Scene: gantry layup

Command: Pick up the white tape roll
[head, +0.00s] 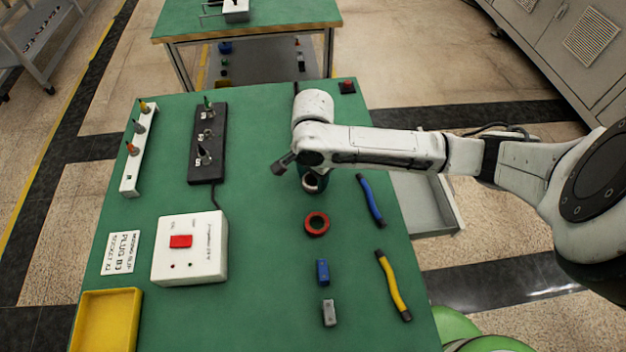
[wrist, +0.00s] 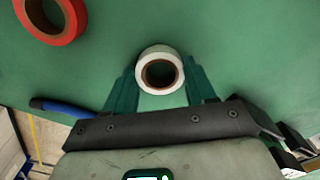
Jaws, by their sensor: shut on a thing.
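The white tape roll (wrist: 160,54) sits between the fingertips of my gripper (wrist: 160,85) in the wrist view, with its brown core facing the camera. My gripper is shut on it, one teal finger on each side. In the head view the roll (head: 311,186) shows only in part under my gripper (head: 313,178), with my wrist hiding the rest. I cannot tell whether the roll touches the green table or hangs just above it.
A red tape roll (head: 316,223) lies close by on the green table (head: 262,300). Blue-handled (head: 370,200) and yellow-handled (head: 393,285) tools lie to the right. Blue (head: 322,271) and grey (head: 329,313) blocks lie nearer. A white switch box (head: 190,262) and black panel (head: 207,150) stand left.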

